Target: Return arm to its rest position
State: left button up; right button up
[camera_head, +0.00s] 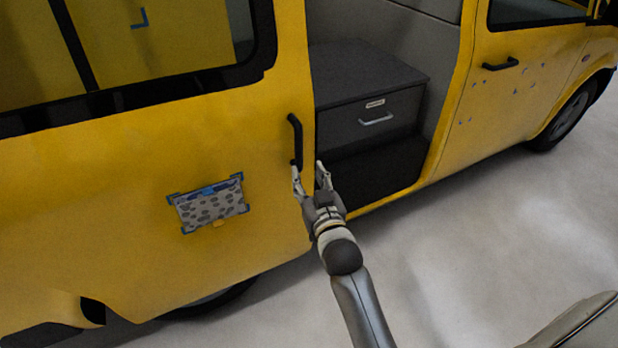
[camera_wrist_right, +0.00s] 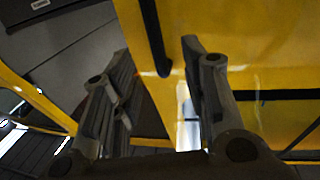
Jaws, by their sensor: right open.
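My right arm reaches up from the bottom of the head view. Its gripper (camera_head: 309,171) is open and empty, at the lower end of the black door handle (camera_head: 296,141) on the yellow sliding door (camera_head: 262,128). In the right wrist view the two fingers (camera_wrist_right: 156,54) stand apart. The handle (camera_wrist_right: 153,38) shows in the gap between them, with its lower end in sight. I cannot tell whether a finger touches it. My left gripper is not in view.
The yellow van's side opening shows a grey cabinet with a drawer (camera_head: 376,121) and a dark floor. A patterned panel with blue corners (camera_head: 210,205) is on the sliding door. A front door handle (camera_head: 501,64) is at right. The pale ground (camera_head: 480,240) at right is clear.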

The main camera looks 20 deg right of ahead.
dwell(0.4)
jog(key=s+a+f+n+g+y, duration=0.1)
jog(key=s+a+f+g, duration=0.3)
jog(key=f, duration=0.8)
jog(key=s+d+f+n+g+y, duration=0.1)
jog(key=s+f, duration=0.4)
jog(key=f, duration=0.8)
jog(key=s+a+f+n+g+y, duration=0.1)
jog(key=s+a+f+g, duration=0.3)
jog(key=f, duration=0.8)
jog(key=s+d+f+g, duration=0.2)
jog(key=s+f, duration=0.4)
jog(key=s, duration=0.6)
jog(key=s+d+f+g, duration=0.3)
jog(key=s+f, duration=0.4)
jog(key=s, duration=0.6)
jog(key=s+d+f+g, duration=0.2)
jog(key=s+f, duration=0.5)
jog(key=s, duration=0.5)
jog(key=shift+s+d+n+g+h, duration=0.4)
jog(key=shift+r, duration=0.1)
